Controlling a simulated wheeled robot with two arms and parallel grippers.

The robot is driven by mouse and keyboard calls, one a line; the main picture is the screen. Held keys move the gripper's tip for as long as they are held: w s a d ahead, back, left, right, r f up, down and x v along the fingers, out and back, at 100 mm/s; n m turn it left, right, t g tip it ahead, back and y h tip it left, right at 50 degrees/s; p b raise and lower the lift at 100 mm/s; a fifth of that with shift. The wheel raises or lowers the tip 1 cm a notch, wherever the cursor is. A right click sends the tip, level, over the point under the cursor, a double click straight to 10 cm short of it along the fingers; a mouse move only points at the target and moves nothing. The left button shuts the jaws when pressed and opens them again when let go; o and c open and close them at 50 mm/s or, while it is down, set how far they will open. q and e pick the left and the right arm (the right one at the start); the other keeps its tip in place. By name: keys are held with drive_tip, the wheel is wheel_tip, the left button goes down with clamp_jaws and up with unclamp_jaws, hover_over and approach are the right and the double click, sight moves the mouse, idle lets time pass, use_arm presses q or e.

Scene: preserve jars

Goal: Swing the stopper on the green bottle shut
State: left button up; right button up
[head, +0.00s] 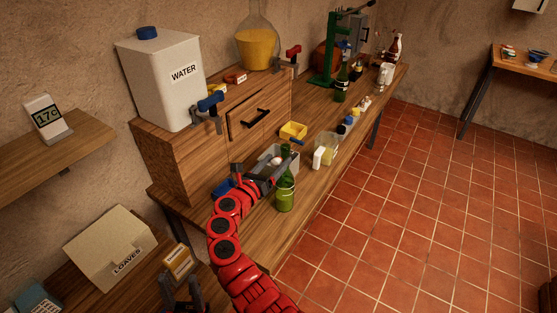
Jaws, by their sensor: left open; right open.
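A green bottle (285,197) stands upright near the front edge of the wooden workbench, its neck partly covered by my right gripper. My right gripper (287,166), on the red arm, is open around or beside the bottle's neck; I cannot tell whether it touches. A small whitish rounded thing (277,160) shows by the neck and may be the stopper, but it is too small to be sure. My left gripper (183,294) is open and empty at the bottom edge, low by the mustard-coloured box, far from the bottle.
A white container (319,157) and a clear tub (328,146) stand to the right. Another green bottle (342,86) stands at the green press (328,60). The red tiled floor is clear.

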clamp_jaws()
wheel_tip(320, 180, up, 2)
drive_tip(key=g+p, duration=0.1)
drive_tip(key=p, duration=0.4)
drive_tip(key=g+y+p, duration=0.1)
drive_tip(key=p, duration=0.4)
drive_tip(key=shift+w+d+y+p, duration=0.15)
drive_tip(key=shift+y+p, duration=0.15)
drive_tip(key=shift+p, duration=0.1)
drive_tip(key=shift+f, duration=0.3)
unclamp_jaws()
